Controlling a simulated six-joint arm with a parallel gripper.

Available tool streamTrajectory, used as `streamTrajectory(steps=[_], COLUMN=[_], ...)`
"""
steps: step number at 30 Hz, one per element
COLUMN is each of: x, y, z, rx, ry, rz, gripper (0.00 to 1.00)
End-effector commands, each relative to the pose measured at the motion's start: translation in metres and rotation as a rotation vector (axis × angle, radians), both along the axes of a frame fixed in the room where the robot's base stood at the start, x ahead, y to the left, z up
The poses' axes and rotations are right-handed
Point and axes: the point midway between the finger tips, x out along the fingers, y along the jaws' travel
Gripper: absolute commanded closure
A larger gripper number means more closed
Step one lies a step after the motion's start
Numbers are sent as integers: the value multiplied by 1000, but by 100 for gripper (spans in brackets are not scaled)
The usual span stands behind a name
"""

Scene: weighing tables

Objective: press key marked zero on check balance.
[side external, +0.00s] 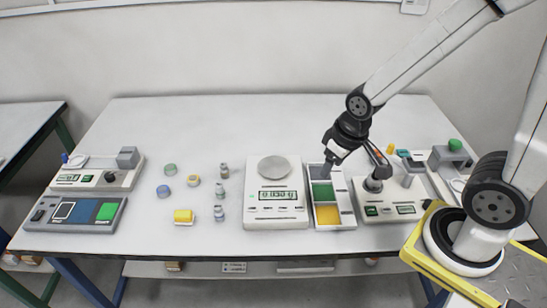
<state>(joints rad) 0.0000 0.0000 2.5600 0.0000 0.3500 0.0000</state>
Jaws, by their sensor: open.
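A white balance (252,213) with a round metal pan (275,168) stands at the front middle of the table. Its lit display (278,195) shows digits that look like 0.030, too small to read surely. A row of small dark keys (279,208) lies below the display; their markings are not legible. My gripper (328,167) is open, to the right of the balance and above the back of a tray with coloured sections. It looks empty and apart from the balance and its keys.
The coloured tray (347,214) stands close to the balance's right side. Another instrument (376,214) with a post stands further right. More devices (95,180) sit at the left end.

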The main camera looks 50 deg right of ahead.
Motion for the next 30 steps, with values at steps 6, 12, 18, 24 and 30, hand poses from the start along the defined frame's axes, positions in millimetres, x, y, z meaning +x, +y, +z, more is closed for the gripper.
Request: streamTrajectory(steps=[6, 12, 18, 24, 30], x=[0, 0, 0, 0, 0], y=[0, 0, 0, 0, 0], z=[0, 0, 0, 0, 0], rx=[0, 0, 0, 0, 0], ry=[0, 0, 0, 0, 0], rz=[0, 0, 0, 0, 0], gripper=[70, 100, 100, 100, 100])
